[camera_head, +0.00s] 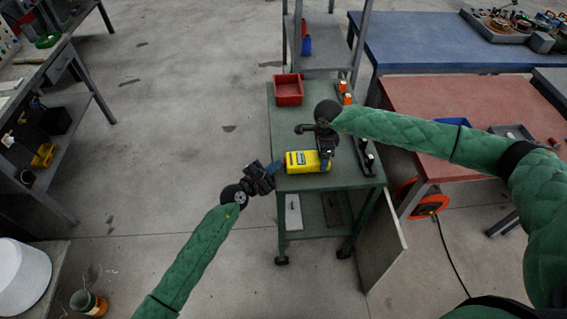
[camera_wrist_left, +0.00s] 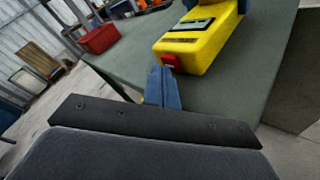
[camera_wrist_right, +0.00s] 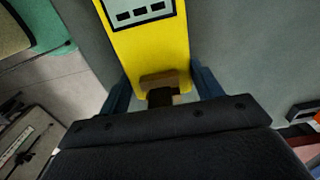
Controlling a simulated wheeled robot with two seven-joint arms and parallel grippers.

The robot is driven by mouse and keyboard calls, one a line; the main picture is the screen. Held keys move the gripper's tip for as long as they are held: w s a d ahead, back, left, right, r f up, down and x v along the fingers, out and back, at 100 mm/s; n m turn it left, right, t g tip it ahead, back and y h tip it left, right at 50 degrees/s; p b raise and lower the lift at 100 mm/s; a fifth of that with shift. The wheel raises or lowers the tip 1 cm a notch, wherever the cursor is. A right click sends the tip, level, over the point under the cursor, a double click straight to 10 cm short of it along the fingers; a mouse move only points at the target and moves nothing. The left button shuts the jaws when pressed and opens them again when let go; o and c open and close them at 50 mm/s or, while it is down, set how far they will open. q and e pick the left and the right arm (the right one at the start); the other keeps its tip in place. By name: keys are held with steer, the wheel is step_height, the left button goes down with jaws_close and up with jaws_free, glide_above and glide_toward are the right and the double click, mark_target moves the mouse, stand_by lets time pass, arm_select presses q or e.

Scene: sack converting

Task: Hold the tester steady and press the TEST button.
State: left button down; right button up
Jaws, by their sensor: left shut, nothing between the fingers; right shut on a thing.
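A red bin (camera_head: 288,90) stands at the back of the cart (camera_head: 290,120). A red-topped bench (camera_head: 440,100) stands to the right. Open floor (camera_head: 180,130) lies left of the cart.

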arm_select(q)
steer(key=shift+s+d+r, duration=0.1)
steer(key=shift+d, duration=0.35)
arm_select(e)
steer(key=shift+a, duration=0.2)
stand_by(0.4)
arm_select(q)
steer(key=shift+a, duration=0.35)
arm_select(e)
steer(key=shift+d, duration=0.2)
arm_select(q)
steer(key=shift+a, duration=0.15)
arm_select(e)
steer(key=shift+d, duration=0.1)
arm_select(q)
steer(key=shift+a, duration=0.4)
steer(key=shift+a, duration=2.45)
arm_select(e)
steer(key=o, duration=1.3)
